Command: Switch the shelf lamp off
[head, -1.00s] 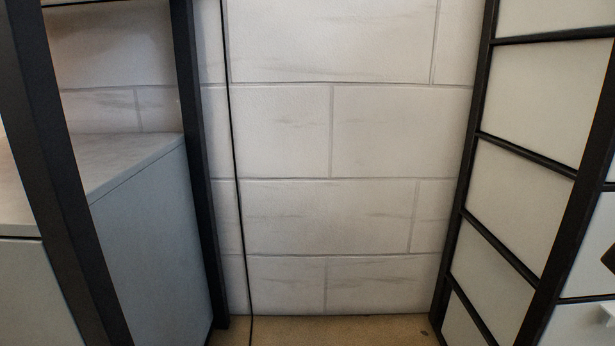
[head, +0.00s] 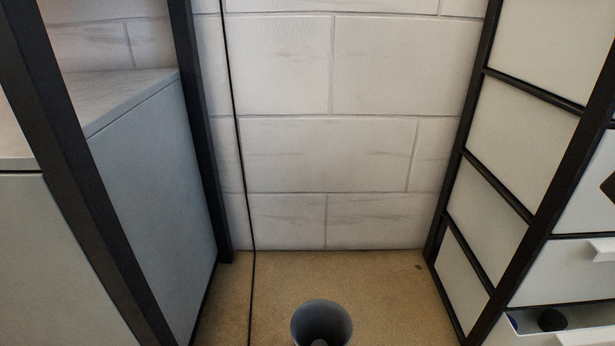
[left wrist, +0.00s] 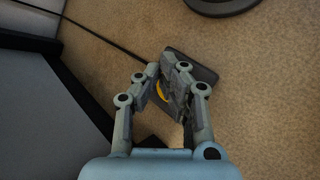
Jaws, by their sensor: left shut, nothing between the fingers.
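A small dark box (left wrist: 205,73) lies on the brown floor in the left wrist view, with a black cord running into it from the upper left. A yellow part (left wrist: 161,90) shows between my fingers and seems to belong to the box. My left gripper (left wrist: 167,68) is shut and empty, its fingers over the box and hiding much of it. I cannot tell whether they touch it. In the head view a black cord (head: 239,150) hangs down the wall to the floor. The shelf lamp and both grippers are out of the head view.
A grey cabinet (head: 155,200) with black posts stands at left, a black-framed panel unit (head: 510,150) with an open drawer (head: 585,335) at right. A round grey open-topped object (head: 322,322) is at the bottom centre. The floor (head: 360,280) between is otherwise clear.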

